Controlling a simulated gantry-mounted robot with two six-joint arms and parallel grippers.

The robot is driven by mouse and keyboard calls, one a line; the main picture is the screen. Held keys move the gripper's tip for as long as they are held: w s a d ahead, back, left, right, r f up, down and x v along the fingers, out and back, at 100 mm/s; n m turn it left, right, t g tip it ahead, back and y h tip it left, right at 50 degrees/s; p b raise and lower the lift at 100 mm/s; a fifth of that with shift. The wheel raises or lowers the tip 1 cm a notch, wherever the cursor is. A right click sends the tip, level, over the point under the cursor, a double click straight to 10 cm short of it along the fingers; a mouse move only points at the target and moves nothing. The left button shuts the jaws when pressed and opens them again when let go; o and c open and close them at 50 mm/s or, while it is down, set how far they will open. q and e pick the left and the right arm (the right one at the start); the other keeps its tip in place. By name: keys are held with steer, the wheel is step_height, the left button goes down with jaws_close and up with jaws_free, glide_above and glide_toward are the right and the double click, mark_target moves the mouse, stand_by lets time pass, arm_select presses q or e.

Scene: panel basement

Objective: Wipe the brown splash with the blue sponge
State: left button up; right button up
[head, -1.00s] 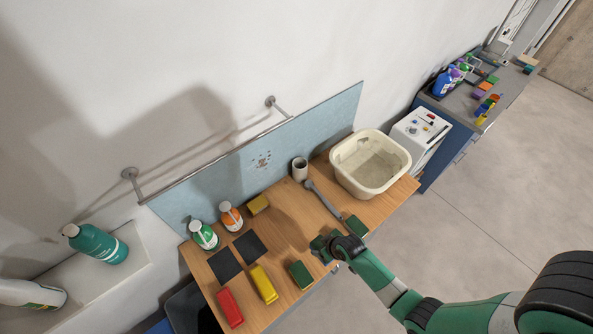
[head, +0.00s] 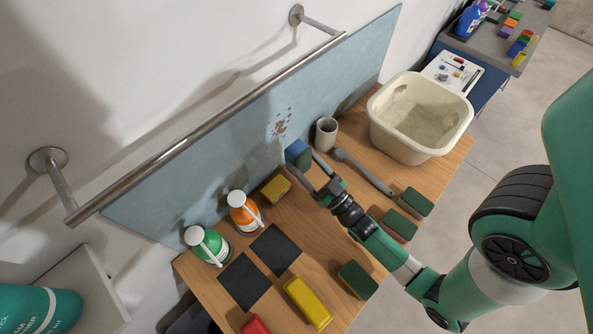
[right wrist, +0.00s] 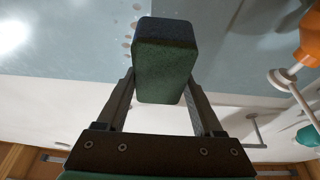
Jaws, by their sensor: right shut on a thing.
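The brown splash (head: 282,122) is a cluster of spots on the upright light-blue panel (head: 350,70) behind the table. My right gripper (head: 308,167) is shut on the blue sponge (head: 297,151), which has a dark green layer. The sponge is near the panel, below and slightly right of the splash; I cannot tell whether it touches. In the right wrist view the sponge (right wrist: 165,60) sits between both fingers and part of the splash (right wrist: 127,30) shows past its left side, the rest possibly hidden. My left gripper is not in view.
A yellow sponge (head: 276,188), orange bottle (head: 243,212) and green bottle (head: 207,246) stand left.

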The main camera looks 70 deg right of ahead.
mark_target(286, 150)
steer(key=shift+a+t, duration=0.2)
steer(key=shift+t, duration=0.1)
steer(key=shift+a+r, duration=0.1)
steer(key=shift+r, duration=0.2)
steer(key=shift+w, duration=0.25)
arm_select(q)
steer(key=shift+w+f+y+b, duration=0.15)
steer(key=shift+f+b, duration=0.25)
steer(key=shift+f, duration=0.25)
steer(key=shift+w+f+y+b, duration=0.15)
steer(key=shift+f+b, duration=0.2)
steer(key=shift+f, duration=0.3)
arm_select(e)
steer(key=shift+w+d, duration=0.45)
steer(key=shift+w, duration=0.35)
steer(key=shift+w+d, duration=0.4)
steer(key=shift+w, duration=0.45)
steer(key=shift+w+d, duration=0.45)
steer(key=shift+w, duration=0.35)
arm_select(q)
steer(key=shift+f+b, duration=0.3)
steer(key=shift+b, duration=0.05)
arm_select(e)
steer(key=shift+w+d, duration=0.4)
steer(key=shift+w, duration=0.4)
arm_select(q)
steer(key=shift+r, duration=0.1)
arm_select(e)
steer(key=shift+d, duration=0.1)
